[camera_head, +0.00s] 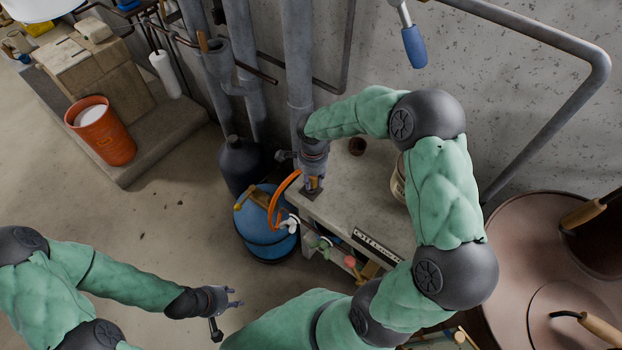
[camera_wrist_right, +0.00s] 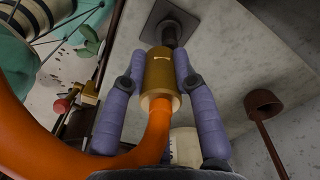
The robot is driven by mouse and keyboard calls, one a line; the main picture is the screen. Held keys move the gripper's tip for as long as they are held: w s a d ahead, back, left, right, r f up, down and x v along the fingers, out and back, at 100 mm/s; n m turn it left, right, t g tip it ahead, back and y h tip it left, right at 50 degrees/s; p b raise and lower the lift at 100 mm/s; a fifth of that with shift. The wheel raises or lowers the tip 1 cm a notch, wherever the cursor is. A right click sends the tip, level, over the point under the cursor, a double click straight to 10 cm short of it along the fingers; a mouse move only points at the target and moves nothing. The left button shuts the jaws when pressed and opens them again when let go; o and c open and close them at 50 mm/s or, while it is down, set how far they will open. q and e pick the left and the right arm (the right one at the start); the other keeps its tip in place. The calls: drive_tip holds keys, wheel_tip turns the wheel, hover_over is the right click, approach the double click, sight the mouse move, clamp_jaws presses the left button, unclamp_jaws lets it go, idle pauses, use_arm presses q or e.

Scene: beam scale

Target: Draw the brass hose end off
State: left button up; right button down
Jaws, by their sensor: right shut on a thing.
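The brass hose end (camera_wrist_right: 160,76) is between the two purple-grey fingers of my right gripper (camera_wrist_right: 160,85) in the right wrist view. The gripper is shut on it. The orange hose (camera_wrist_right: 159,128) runs from it and curves to the left. A dark stub (camera_wrist_right: 171,32) on a square plate (camera_wrist_right: 153,14) shows just beyond the brass end; I cannot tell whether the two touch. In the head view my right gripper (camera_head: 313,183) is at the bench corner, with the orange hose (camera_head: 277,196) looping beside it. My left gripper (camera_head: 236,297) is open and empty above the floor.
A blue cylinder (camera_head: 262,232) and a dark bottle (camera_head: 240,163) stand left of the bench. Vertical pipes (camera_head: 297,60) rise behind it. Open floor (camera_head: 160,220) lies to the left.

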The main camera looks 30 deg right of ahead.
drive_tip(key=s+a+r+p, duration=0.1)
drive_tip(key=s+r+p, duration=0.1)
drive_tip(key=s+r, duration=0.6)
drive_tip(key=s, duration=0.4)
drive_tip(key=shift+s+a+r, duration=0.25)
drive_tip(key=shift+s+a, duration=0.05)
drive_tip(key=shift+a, duration=0.05)
